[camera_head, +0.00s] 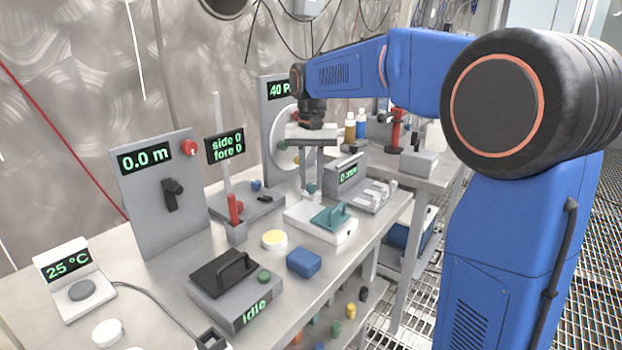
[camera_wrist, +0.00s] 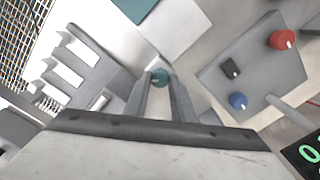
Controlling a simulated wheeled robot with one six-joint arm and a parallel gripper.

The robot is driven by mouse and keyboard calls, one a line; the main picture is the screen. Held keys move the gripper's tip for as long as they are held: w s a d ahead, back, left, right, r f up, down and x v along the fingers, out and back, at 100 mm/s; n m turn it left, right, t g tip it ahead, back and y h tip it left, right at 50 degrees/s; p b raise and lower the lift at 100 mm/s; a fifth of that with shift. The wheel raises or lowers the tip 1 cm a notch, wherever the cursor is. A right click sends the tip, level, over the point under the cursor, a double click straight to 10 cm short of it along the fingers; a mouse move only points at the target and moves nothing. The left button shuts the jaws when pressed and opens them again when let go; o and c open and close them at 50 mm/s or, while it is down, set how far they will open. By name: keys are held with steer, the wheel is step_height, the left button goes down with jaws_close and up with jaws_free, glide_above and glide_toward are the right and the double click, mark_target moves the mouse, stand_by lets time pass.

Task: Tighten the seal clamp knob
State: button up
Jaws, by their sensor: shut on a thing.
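In the head view my gripper (camera_head: 311,180) reaches down to the bench between the tall gauge panel and a grey display unit.
A grey box (camera_wrist: 245,70) with red, blue and black controls lies to the right in the wrist view. A grey slotted unit (camera_wrist: 80,65) is at left.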

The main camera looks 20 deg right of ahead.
mark_target(312, 184)
steer(key=m, duration=0.4)
steer(key=shift+m, duration=0.3)
steer(key=m, duration=0.4)
steer(key=shift+m, duration=0.3)
steer(key=o, duration=1.1)
steer(key=shift+c, duration=0.2)
step_height(312, 184, up, 17)
steer(key=shift+r, duration=0.15)
